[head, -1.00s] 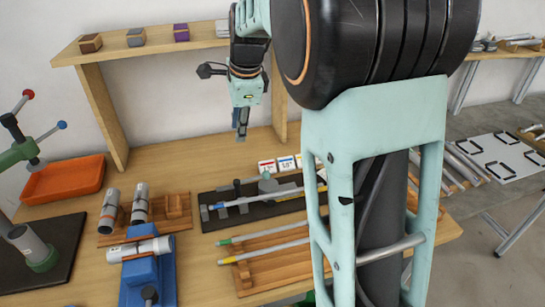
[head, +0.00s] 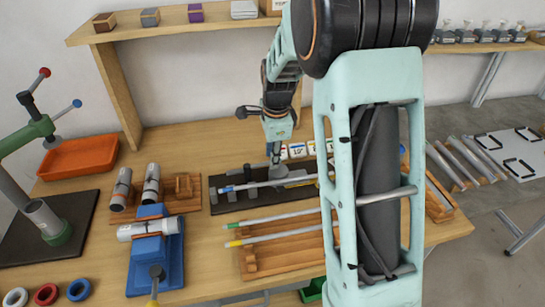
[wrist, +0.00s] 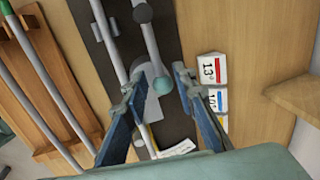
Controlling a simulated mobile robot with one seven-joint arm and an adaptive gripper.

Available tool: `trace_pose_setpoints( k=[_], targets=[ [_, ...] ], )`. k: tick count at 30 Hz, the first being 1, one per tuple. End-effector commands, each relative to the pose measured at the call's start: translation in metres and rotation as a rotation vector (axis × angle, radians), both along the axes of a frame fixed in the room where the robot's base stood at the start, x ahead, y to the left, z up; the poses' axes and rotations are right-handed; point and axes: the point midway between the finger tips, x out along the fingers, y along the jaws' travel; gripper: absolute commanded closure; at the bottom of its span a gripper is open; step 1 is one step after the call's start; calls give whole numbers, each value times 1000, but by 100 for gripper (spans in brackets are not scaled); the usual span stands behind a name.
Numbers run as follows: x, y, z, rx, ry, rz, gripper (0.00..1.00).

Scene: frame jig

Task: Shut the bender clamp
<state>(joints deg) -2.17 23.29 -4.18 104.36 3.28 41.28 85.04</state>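The bender is a dark base plate (head: 222,205) on the bench with grey metal parts and a long tube (head: 255,184) with a blue end lying along it. In the wrist view the same base plate (wrist: 180,125) runs under my gripper, with the tube (wrist: 110,42) to the left. A grey-green lever (wrist: 150,42) with a round end reaches between my fingertips; a darker round knob (wrist: 142,14) is at its far end. I cannot tell for certain which part is the clamp. My gripper (wrist: 160,72) is open around the lever's near end, with no clear contact. In the head view my gripper (head: 273,156) points down just above the bender.
Number cards (wrist: 212,68) lie beside the base plate. A wooden rack (head: 285,253) with tubes stands in front. A blue vise (head: 155,250), an orange tray (head: 77,158) and a green lever press (head: 35,130) are at left. A shelf (head: 180,22) spans behind.

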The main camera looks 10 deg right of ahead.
Motion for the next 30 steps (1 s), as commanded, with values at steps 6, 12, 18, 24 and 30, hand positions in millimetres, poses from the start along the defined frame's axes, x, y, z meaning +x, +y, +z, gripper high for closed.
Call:
trace_pose_setpoints(
  k=[6, 12, 18, 24, 30],
  targets=[
    [2, 0, -10, 0, 0, -1, 75],
    [2, 0, -11, 0, 0, -1, 75],
    [2, 0, -10, 0, 0, -1, 95],
    [2, 0, -10, 0, 0, -1, 100],
    [2, 0, -10, 0, 0, 3, 100]
  ],
)
